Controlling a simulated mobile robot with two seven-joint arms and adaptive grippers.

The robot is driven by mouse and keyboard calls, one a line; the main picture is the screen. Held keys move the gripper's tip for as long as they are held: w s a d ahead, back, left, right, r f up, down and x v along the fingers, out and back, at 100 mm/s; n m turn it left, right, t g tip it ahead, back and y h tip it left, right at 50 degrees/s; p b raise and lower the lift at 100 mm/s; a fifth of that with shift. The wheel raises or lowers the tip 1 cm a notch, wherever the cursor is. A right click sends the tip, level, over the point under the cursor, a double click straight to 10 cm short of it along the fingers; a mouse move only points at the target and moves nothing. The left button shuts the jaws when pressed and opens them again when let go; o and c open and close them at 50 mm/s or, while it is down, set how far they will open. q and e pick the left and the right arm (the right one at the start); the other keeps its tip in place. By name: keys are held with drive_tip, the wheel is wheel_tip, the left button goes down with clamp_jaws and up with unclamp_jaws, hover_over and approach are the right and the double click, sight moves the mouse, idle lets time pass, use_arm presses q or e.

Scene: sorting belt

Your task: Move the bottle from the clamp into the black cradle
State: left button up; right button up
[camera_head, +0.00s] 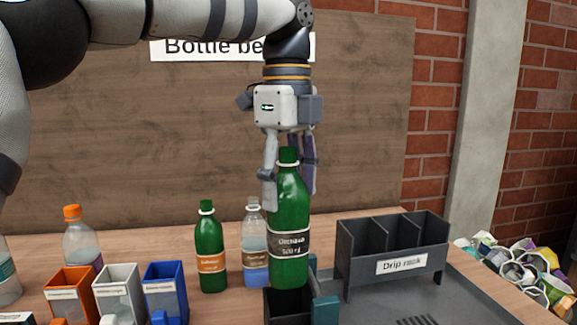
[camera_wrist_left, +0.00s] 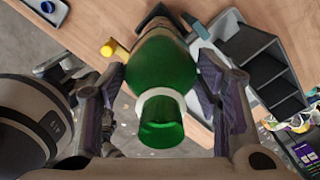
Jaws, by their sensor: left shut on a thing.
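The green bottle (camera_head: 290,215) with a black label is upright in my left gripper (camera_head: 289,190), which is shut around its upper part. The bottle and its neck also show between the fingers in the left wrist view (camera_wrist_left: 160,75). Directly below the bottle is a black open-topped holder (camera_head: 287,308), with a teal plate (camera_head: 325,308) at its right side. The bottle's base is at about the height of the holder's rim; I cannot tell whether it touches. The frames do not clearly separate clamp from cradle. My right gripper is out of view.
A smaller green bottle (camera_head: 209,255) and a clear bottle (camera_head: 254,262) stand close to the left. Orange (camera_head: 70,295), white (camera_head: 118,293) and blue (camera_head: 165,290) bins are further left. A drip rack (camera_head: 393,250) with empty compartments stands on a grey tray (camera_head: 375,305) at right.

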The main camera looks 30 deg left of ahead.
sight(288, 254)
use_arm(q)
wheel_tip(288, 254, down, 10)
drive_tip(key=shift+f, duration=0.1)
idle(0.4)
idle(0.5)
drive_tip(key=shift+f, duration=0.75)
drive_tip(key=o, duration=1.7)
wheel_tip(288, 254, up, 12)
